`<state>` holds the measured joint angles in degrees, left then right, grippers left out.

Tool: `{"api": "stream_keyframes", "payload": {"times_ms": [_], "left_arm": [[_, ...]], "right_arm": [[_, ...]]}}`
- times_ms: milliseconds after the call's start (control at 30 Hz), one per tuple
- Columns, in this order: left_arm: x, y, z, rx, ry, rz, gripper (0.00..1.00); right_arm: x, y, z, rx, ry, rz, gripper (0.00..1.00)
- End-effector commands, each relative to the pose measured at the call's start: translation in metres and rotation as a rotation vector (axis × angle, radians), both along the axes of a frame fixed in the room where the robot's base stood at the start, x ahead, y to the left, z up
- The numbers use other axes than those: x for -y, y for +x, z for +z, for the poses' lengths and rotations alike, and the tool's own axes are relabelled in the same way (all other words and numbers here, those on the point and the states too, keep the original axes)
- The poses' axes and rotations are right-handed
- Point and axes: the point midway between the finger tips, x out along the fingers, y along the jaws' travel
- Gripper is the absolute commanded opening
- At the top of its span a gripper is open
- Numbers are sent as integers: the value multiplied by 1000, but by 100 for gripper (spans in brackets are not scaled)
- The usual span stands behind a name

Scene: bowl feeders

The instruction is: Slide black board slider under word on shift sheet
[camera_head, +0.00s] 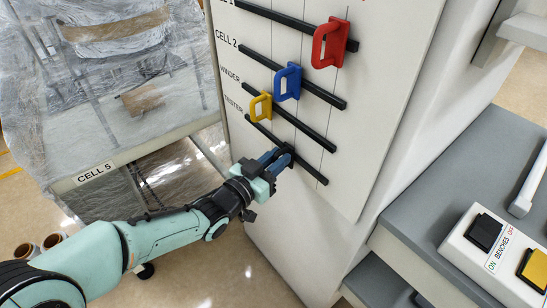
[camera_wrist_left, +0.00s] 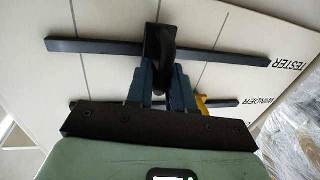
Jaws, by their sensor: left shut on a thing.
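The white board (camera_head: 345,185) has black rails labelled CELL 1 (partly cut off), CELL 2, WINDER and TESTER. In the left wrist view the black slider (camera_wrist_left: 159,45) stands between the blue fingers on the rail. The red slider (camera_head: 330,43), blue slider (camera_head: 288,82) and yellow slider (camera_head: 260,106) sit on the rails above. Column words are cut off at the top; I make out no shift sheet. My right gripper is out of view.
A grey bench (camera_head: 425,215) at right carries a switch box (camera_head: 470,250) with black and yellow buttons, labelled BENCHES. Plastic-wrapped equipment (camera_head: 115,80) marked CELL 5 stands at left. The TESTER rail is clear on both sides of the black slider.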

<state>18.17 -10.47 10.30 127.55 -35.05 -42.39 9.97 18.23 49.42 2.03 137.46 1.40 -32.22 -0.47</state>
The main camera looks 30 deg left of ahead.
Motion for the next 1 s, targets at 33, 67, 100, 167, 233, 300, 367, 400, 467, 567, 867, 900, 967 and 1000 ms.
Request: {"api": "stream_keyframes", "payload": {"times_ms": [33, 67, 100, 167, 233, 300, 367, 400, 467, 567, 867, 900, 967, 1000], "left_arm": [[-1, -1, -2, -6, -6, 4, 0], [0, -1, -2, -5, -6, 4, 0], [0, -1, -2, -5, -6, 5, 0], [0, -1, -2, -5, -6, 5, 0], [0, -1, -1, -5, -6, 5, 0], [0, -1, -1, -5, -7, 6, 0], [-1, -1, -1, -5, -7, 6, 0], [-1, -1, -1, -5, -7, 6, 0], [-1, -1, -1, -5, -6, 7, 33], [-1, -1, -1, -4, -4, 6, 33], [-1, -7, 1, -1, -1, 4, 33], [-2, -11, 1, 0, 0, 4, 33], [-4, -20, 1, 0, 0, 4, 33], [-5, -28, 2, 0, -2, 5, 33]], "right_arm": [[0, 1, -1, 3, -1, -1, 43], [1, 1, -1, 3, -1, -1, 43], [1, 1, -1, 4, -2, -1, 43], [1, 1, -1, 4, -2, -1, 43], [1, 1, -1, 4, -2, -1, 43], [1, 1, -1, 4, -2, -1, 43], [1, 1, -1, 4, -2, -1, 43], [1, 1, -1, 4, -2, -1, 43], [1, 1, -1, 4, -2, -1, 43], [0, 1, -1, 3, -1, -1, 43], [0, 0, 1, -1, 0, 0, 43], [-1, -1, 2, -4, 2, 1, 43], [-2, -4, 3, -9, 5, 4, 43], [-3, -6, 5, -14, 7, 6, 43]]}}
